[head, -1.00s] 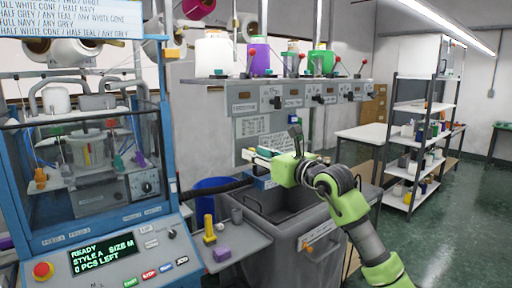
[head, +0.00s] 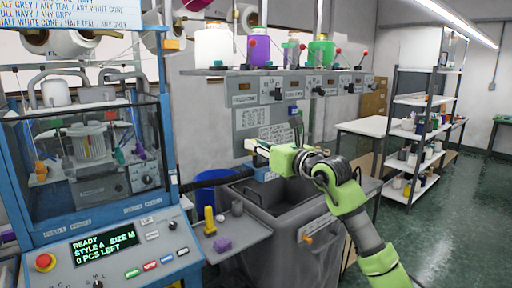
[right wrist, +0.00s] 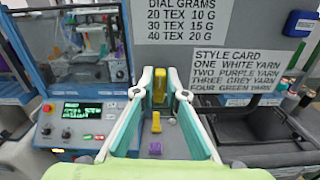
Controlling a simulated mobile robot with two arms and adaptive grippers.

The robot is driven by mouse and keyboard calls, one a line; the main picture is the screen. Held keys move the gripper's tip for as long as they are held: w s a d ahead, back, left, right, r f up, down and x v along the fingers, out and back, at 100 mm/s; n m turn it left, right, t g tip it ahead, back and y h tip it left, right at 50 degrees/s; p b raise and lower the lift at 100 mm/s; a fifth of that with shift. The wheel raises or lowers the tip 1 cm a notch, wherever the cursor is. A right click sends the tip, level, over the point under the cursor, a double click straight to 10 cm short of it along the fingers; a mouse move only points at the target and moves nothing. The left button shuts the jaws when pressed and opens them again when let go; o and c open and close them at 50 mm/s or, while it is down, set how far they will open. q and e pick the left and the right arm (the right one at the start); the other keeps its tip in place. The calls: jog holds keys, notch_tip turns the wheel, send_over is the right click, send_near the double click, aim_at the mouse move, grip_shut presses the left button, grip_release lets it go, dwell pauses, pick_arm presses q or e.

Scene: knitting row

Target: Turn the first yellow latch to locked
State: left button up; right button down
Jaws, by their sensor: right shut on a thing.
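My right gripper (head: 259,148) is in front of the grey wall panel, above the grey bin. In the right wrist view its two fingers (right wrist: 163,90) are close together around a small upright yellow piece (right wrist: 159,84). I cannot tell whether this piece is the first yellow latch; the fingers hide it in the head view. A yellow post on a base (head: 209,222) stands on the small side shelf, and it also shows lower in the right wrist view (right wrist: 156,124). No part is clearly marked as locked. My left gripper is not in view.
The blue-framed knitting machine (head: 164,150) with its lit display (head: 105,246) stands at left. A purple block (head: 222,244) lies on the side shelf (head: 245,235). The open grey bin (head: 285,232) is below my right arm. A rack (head: 415,103) stands at right; the floor there is free.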

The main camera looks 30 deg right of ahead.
jog(key=shift+d+f+m+p, duration=0.2)
jog(key=shift+m+p, duration=0.85)
jog(key=shift+m, duration=1.8)
jog(key=shift+d+f+m+p, duration=0.15)
jog(key=shift+m+p, duration=0.85)
jog(key=shift+m, duration=1.8)
jog(key=shift+d+f+m+p, duration=0.2)
jog(key=shift+m+p, duration=0.85)
jog(key=shift+m, duration=1.8)
jog(key=c, duration=2)
grip_release()
jog(key=shift+c, duration=0.2)
